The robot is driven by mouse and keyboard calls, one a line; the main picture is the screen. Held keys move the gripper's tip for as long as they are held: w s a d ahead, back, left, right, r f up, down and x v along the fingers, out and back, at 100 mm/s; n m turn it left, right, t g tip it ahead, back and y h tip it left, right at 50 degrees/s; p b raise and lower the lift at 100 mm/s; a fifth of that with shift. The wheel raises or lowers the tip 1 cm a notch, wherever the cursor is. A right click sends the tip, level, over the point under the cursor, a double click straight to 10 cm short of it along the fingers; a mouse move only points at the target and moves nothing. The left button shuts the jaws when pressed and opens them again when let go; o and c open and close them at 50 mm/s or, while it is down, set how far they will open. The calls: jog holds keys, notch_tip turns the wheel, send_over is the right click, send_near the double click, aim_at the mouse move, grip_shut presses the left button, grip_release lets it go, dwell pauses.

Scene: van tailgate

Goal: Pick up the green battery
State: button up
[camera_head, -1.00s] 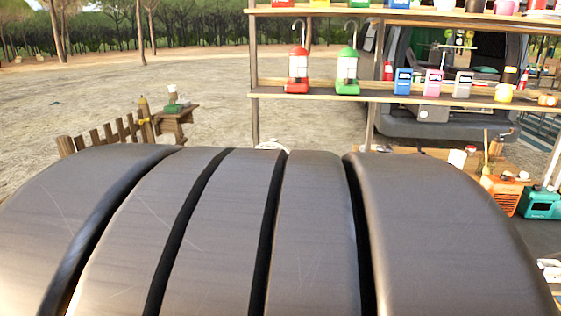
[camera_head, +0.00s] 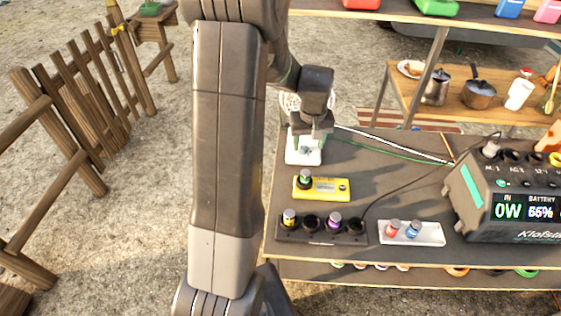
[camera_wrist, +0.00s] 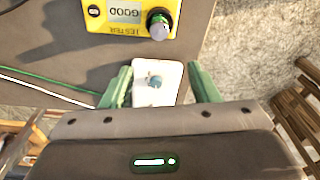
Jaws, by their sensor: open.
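The green battery (camera_head: 305,178) stands upright in the yellow tester (camera_head: 330,188) on the grey table. In the wrist view, the battery (camera_wrist: 158,24) shows a green band and silver top in the tester (camera_wrist: 100,26), whose display reads GOOD. My gripper (camera_head: 305,137) is open above a white block (camera_head: 301,157) behind the tester. In the wrist view, the green fingers of my gripper (camera_wrist: 160,85) stand either side of the white block (camera_wrist: 168,92), which has a small blue-grey knob. The fingers hold nothing visible; the battery lies beyond them.
A dark charger (camera_head: 322,238) holds yellow and purple batteries. A white tray (camera_head: 435,236) holds red and blue ones. A power station (camera_head: 515,205) stands at the right, with cables crossing the table (camera_head: 385,190). A shelf (camera_head: 410,15) overhangs the back.

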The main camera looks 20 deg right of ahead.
send_over(306, 172)
jog(key=f, duration=0.5)
jog(key=f+p, duration=0.1)
jog(key=f, duration=0.2)
jog(key=shift+w+d+f, duration=0.15)
jog(key=shift+w, duration=0.1)
jog(key=f, duration=0.1)
jog(key=f+p, duration=0.1)
jog(key=f, duration=0.2)
jog(key=shift+s+f, duration=0.15)
jog(key=shift+s, duration=0.1)
jog(key=shift+w+f, duration=0.1)
jog(key=shift+f, duration=0.4)
jog(key=shift+c, duration=0.4)
grip_shut()
